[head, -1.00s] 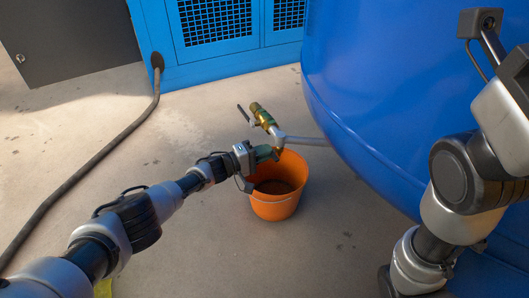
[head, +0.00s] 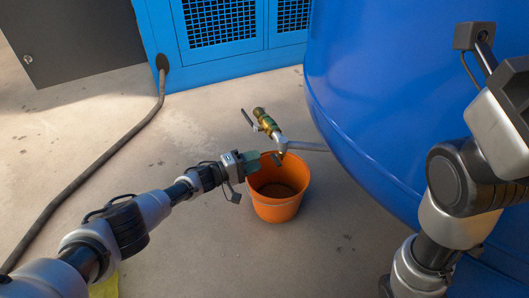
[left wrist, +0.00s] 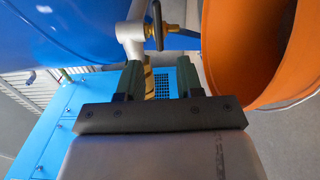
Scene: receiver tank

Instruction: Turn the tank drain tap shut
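The brass drain tap (head: 264,120) sits on a grey pipe (head: 308,147) from the blue tank (head: 375,110), above the floor. Its thin dark lever (head: 249,118) sticks out to the upper left in the head view. My left gripper (head: 263,158) is just below and in front of the tap, over the bucket's rim. In the left wrist view its two green-padded fingers (left wrist: 160,82) stand apart, with brass showing beyond the gap. The lever (left wrist: 157,25) shows above them, apart from the fingers. My right arm shows at the right, but its gripper is out of view.
An orange bucket (head: 278,205) stands on the floor under the tap, close to my left gripper. A blue cabinet (head: 225,55) with grilles stands behind. A dark hose (head: 105,153) runs along the floor at the left.

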